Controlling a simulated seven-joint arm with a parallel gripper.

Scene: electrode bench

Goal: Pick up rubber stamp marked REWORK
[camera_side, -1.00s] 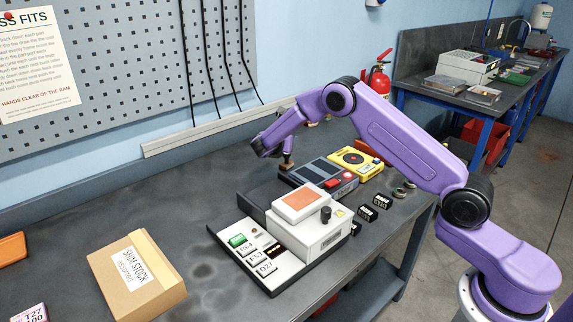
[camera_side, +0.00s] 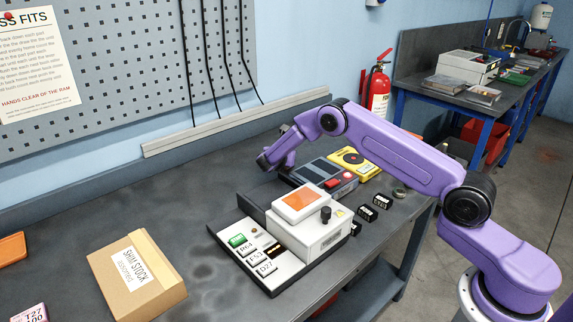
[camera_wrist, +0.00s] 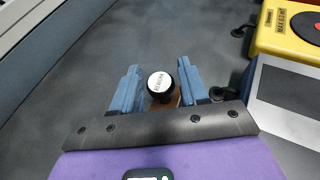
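In the wrist view a stamp (camera_wrist: 161,84) stands upright, with a round black knob, a white label on top and a brown base. The label's print is too small to read surely. My gripper (camera_wrist: 158,80) has its two blue fingers on either side of the stamp, with narrow gaps beside the knob, so it looks open. In the side view my gripper (camera_side: 268,163) is low over the bench, behind the grey device, and the stamp is hidden there.
A yellow unit (camera_side: 354,162) and a grey device with a red button (camera_side: 325,177) stand close to the right.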

